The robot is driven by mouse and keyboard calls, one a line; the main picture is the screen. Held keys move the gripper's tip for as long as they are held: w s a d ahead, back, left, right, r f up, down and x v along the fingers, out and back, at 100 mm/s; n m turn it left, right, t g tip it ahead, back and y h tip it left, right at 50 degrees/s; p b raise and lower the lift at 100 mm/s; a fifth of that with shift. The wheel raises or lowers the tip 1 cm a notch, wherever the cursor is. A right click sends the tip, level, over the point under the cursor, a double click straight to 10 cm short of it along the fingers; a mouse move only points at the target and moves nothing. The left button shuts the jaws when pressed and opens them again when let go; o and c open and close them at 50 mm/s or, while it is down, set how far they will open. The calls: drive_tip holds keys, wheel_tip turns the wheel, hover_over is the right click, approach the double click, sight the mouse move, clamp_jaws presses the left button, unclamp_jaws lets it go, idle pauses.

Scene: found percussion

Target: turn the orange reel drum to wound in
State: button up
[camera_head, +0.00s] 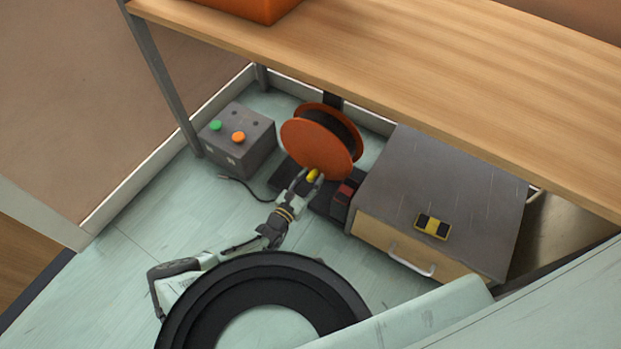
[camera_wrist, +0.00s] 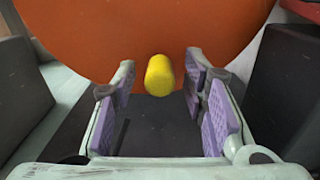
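The orange reel drum (camera_head: 317,148) stands upright on a dark base under the wooden table, with a dark winding between its two discs. Its orange face fills the top of the wrist view (camera_wrist: 150,30). A yellow knob (camera_wrist: 159,75) sticks out from the lower part of that face; it also shows in the head view (camera_head: 313,175). My gripper (camera_wrist: 160,105) is open, with its purple pads either side of the space just in front of the knob. The knob lies between the fingertips in the picture, and I see no contact.
A grey box (camera_head: 252,150) with a green and an orange button stands left of the reel. A grey-topped drawer cabinet (camera_head: 440,185) with a yellow and black item (camera_head: 433,227) on it stands close on the right. The wooden table (camera_head: 420,70) overhangs; floor to the front left is clear.

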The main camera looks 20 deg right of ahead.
drive_tip(key=shift+w+d, duration=0.1)
drive_tip(key=shift+c, duration=0.2)
clamp_jaws()
idle(0.7)
